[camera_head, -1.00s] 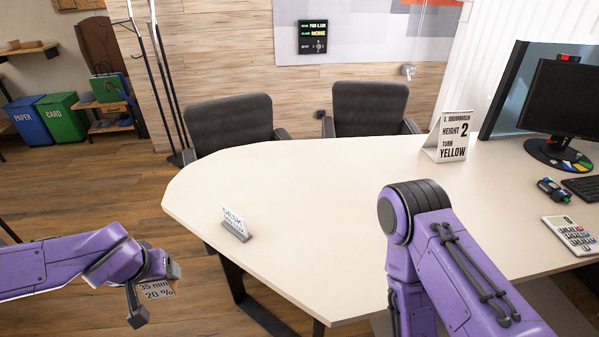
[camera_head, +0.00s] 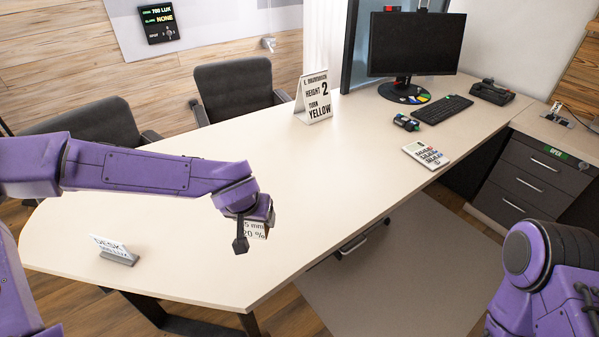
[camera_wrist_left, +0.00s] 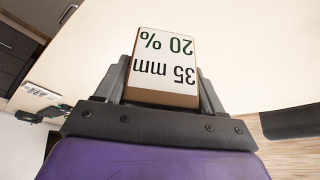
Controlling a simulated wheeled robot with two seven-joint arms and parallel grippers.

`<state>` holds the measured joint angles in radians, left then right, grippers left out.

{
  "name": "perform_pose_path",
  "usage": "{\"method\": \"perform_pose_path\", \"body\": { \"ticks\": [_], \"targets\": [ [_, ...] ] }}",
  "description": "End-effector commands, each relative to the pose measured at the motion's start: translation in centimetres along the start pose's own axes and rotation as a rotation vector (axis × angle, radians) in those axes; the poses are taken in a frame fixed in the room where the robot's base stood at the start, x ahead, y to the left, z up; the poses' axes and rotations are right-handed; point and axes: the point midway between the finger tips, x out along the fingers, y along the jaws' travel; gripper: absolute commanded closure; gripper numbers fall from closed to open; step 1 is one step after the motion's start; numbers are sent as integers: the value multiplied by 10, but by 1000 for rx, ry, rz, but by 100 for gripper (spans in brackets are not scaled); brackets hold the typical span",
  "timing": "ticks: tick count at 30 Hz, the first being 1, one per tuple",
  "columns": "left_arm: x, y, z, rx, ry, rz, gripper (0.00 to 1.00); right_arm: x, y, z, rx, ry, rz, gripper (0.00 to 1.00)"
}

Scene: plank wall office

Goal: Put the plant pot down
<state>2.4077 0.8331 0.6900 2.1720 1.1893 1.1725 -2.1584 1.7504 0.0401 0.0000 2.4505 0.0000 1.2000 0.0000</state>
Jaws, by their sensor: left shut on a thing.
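My left gripper (camera_head: 255,230) is shut on a small box (camera_head: 255,230) and holds it over the near edge of the cream desk (camera_head: 180,245). In the left wrist view the box (camera_wrist_left: 165,62) sits between the dark fingers; its white face reads "35 mm" and "20 %", and its side is brown. I cannot tell how high it is above the desk. No plant pot shows in any view. My right arm is at the lower right of the head view, and its gripper is out of view.
The desk middle is clear.

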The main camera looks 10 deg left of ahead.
Motion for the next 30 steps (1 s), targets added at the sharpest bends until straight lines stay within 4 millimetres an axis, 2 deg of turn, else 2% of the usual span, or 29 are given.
{"method": "perform_pose_path", "body": {
  "ticks": [1, 3, 9, 12, 14, 22, 24, 27, 30],
  "targets": [
    [12, -10, 0, -73, 2, -33, 75, 17, -2, 7, 0, 0, 0, 57],
    [19, -26, -4, -213, 2, -95, 75, 34, -3, 14, 0, 0, 0, 57],
    [22, -68, -8, -629, 5, -257, 75, 69, -6, 29, 0, 0, -1, 57],
    [20, -79, -14, -721, 3, -291, 75, 70, -7, 29, 0, 0, 0, 57],
    [26, -86, -21, -734, 1, -296, 75, 68, -6, 28, 0, 0, 0, 57],
    [84, -128, -68, -729, 0, -299, 75, 58, -5, 24, 0, 0, 0, 57],
    [106, -134, -70, -726, -2, -298, 75, 59, -5, 24, 0, 0, 0, 57],
    [128, -142, -76, -724, 0, -296, 75, 58, -5, 24, 0, 0, 0, 57],
    [140, -146, -79, -723, 2, -294, 75, 58, -5, 24, 0, 0, 0, 57]
  ]
}}
